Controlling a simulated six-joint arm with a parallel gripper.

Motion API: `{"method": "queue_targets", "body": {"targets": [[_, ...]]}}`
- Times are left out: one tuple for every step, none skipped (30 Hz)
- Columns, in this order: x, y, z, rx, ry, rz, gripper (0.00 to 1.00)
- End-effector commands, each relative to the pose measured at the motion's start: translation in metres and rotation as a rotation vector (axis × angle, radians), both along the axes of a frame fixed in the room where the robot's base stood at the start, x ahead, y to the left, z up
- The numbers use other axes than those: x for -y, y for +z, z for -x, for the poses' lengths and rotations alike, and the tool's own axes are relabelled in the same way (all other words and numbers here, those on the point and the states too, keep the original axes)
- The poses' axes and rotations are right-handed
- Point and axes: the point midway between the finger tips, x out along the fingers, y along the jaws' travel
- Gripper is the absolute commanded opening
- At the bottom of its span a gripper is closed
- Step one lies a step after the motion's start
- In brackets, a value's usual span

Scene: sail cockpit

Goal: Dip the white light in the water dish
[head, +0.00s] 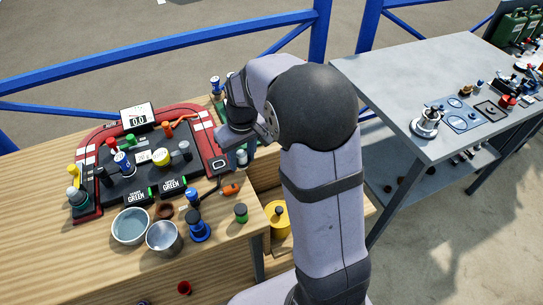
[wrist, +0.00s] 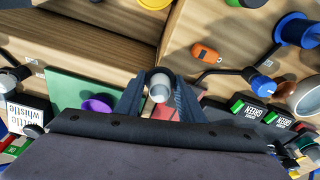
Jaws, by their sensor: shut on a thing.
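In the wrist view my gripper (wrist: 158,95) is shut on the white light (wrist: 160,88), a small pale rounded piece held between the two dark fingertips. In the head view my own arm hides most of the gripper and the light, above the right end of the red-edged board. The water dish (head: 130,226) is a round bowl with pale bluish water, at the front left of the wooden table. The gripper is to the right of and behind the dish, well apart from it.
A metal cup (head: 164,238) stands right beside the dish. A blue spool (head: 199,228), an orange tool (head: 230,189) and a green-topped jar (head: 241,213) stand or lie to its right. The board (head: 115,165) behind carries several upright pieces. A grey table (head: 400,80) stands at right.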

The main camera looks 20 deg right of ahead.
Motion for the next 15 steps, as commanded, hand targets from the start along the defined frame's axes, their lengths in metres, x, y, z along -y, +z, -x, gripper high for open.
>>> {"method": "queue_targets", "body": {"targets": [[-0.020,0.015,-0.004,-0.002,0.042,0.000,0.13],[-0.030,0.017,-0.006,-0.003,0.063,0.000,0.13],[-0.044,0.021,-0.007,-0.002,0.090,0.000,0.13],[-0.055,0.023,-0.008,-0.002,0.110,0.000,0.13],[-0.066,0.026,-0.009,-0.002,0.132,0.000,0.13],[-0.082,0.031,-0.010,-0.002,0.162,-0.001,0.13],[-0.095,0.033,-0.009,-0.003,0.185,0.000,0.13],[-0.107,0.037,-0.009,-0.003,0.209,0.000,0.13],[-0.125,0.040,-0.008,-0.003,0.242,0.000,0.13],[-0.138,0.044,-0.006,-0.002,0.265,0.000,0.13],[-0.151,0.046,-0.004,-0.003,0.289,0.001,0.13],[-0.168,0.050,-0.001,-0.003,0.322,0.000,0.13],[-0.180,0.052,0.001,-0.002,0.345,0.001,0.13],[-0.193,0.054,0.004,-0.002,0.368,0.000,0.13],[-0.208,0.057,0.009,-0.002,0.397,0.001,0.13]]}}
